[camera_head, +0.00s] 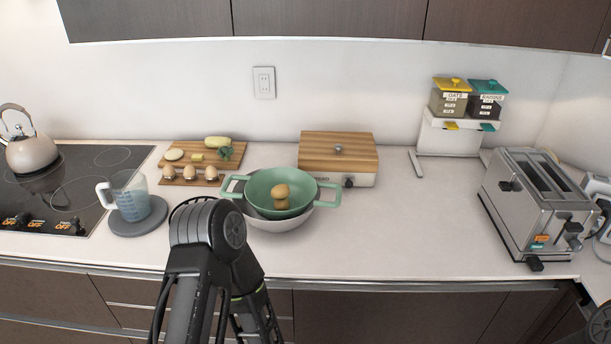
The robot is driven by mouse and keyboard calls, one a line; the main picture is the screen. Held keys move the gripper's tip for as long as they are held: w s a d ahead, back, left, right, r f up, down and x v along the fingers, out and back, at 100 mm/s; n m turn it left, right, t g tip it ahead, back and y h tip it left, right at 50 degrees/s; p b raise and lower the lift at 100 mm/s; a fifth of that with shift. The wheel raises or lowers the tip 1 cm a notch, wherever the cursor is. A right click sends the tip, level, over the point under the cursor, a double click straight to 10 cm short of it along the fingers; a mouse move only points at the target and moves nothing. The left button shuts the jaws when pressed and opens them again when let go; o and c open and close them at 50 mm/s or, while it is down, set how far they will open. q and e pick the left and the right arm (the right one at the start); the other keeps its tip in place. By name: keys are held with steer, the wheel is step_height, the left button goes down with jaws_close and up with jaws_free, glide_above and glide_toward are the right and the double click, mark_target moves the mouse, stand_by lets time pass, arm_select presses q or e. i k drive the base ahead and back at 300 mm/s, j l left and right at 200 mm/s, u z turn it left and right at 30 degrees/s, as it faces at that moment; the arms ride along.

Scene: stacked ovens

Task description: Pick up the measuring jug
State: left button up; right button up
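The measuring jug (133,204) is clear with blue contents and a white handle on its left side. It stands upright on a round grey mat (139,228) on the counter at the left, just right of the cooktop. A bent black arm of mine rises from the bottom edge right of the jug, apart from it in the picture. I make out neither gripper's fingers. Only a small dark part of me shows at the lower right edge.
A green colander (259,186) in a white bowl (280,223) stands right of the jug. A kettle (30,152) is on the cooktop (84,190); a toaster (535,205) stands right. The counter's middle-right is clear.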

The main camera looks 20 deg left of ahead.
mark_target(129, 188)
steer(key=u, duration=1.3)
steer(key=z, duration=0.5)
steer(key=j+z, duration=0.4)
steer(key=k+j+z, duration=0.15)
steer(key=j+z, duration=0.25)
steer(key=k+j+z, duration=0.1)
steer(key=j+z, duration=0.3)
steer(key=k+j+z, duration=0.15)
steer(key=k+j, duration=0.25)
steer(key=j, duration=0.2)
steer(key=k+j+z, duration=0.1)
steer(key=k+j, duration=0.4)
steer(key=i+j, duration=0.05)
steer(key=j, duration=0.05)
